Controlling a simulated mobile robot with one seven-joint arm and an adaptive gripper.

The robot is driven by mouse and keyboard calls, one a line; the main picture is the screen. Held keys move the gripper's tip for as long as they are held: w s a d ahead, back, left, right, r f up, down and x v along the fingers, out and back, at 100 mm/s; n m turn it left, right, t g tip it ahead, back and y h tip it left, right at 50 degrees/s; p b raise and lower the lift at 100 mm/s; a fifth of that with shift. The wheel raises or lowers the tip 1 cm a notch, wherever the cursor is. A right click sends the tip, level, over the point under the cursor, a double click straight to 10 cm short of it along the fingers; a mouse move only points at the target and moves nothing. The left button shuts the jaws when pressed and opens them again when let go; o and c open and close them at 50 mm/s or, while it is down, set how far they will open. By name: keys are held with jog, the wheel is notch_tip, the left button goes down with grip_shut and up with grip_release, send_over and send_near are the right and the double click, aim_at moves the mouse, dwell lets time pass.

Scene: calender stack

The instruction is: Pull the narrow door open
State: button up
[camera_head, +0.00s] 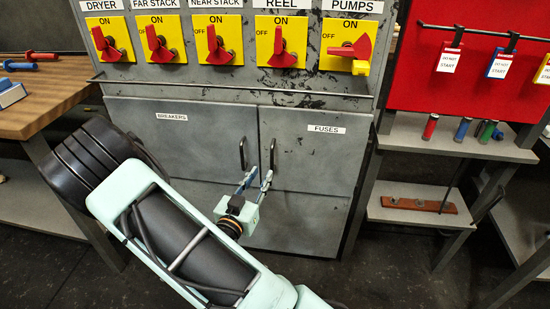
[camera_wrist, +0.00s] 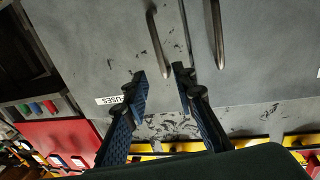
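The narrow door (camera_head: 308,165) is the grey right-hand cabinet door labelled FUSES, and it is closed. It also shows in the wrist view (camera_wrist: 100,50). Its dark upright handle (camera_head: 273,154) sits near its left edge; in the wrist view the handle (camera_wrist: 158,42) runs down toward the gap between my fingertips. My gripper (camera_head: 257,178) is open and empty in front of the doors, at the handle's lower end in the head view. In the wrist view my gripper (camera_wrist: 161,72) has its fingers apart on either side of the handle's near end. I cannot tell whether they touch it.
The wider BREAKERS door (camera_head: 180,145) is closed, and its handle (camera_head: 243,154) is close beside my gripper. A metal rail (camera_head: 230,88) and red switches (camera_head: 285,50) are above. A wooden bench (camera_head: 45,95) stands left, a shelf (camera_head: 400,135) right. Dark floor (camera_head: 385,270) shows at lower right.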

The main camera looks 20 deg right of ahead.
aim_at(272, 157)
jog(key=b+x, duration=0.1)
jog(key=x, duration=0.9)
jog(key=shift+w+b, duration=0.1)
jog(key=shift+b, duration=0.3)
jog(key=shift+c, duration=0.5)
grip_shut()
